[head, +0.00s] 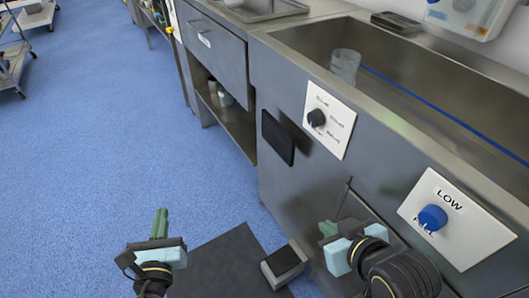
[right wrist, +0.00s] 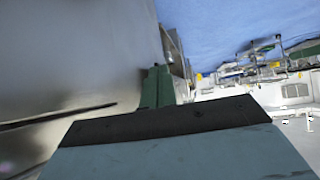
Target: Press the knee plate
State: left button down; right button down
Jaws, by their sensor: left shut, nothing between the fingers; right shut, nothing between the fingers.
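The knee plate, a black rounded rectangle (head: 278,138), is on the steel front of the sink unit, left of the white dial panel. Nothing covers it in the head view. My left gripper (head: 160,224) is shut and empty, over the blue floor, to the left of and lower in the picture than the plate. My right gripper (head: 328,229) is shut and empty close to the steel front, lower right of the plate and apart from it in the picture. Its green fingers also show together in the right wrist view (right wrist: 158,86), where I cannot make out the plate.
A white panel with a black dial (head: 317,118) and a panel with a blue knob (head: 432,217) are on the sink front. A clear cup (head: 345,64) stands in the sink basin (head: 400,85). A dark mat (head: 225,262) and a small pedal-like box (head: 284,262) lie below.

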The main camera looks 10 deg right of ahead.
aim_at(283, 142)
jog(key=u, duration=1.75)
jog(key=i, duration=1.35)
jog(key=z, duration=3.95)
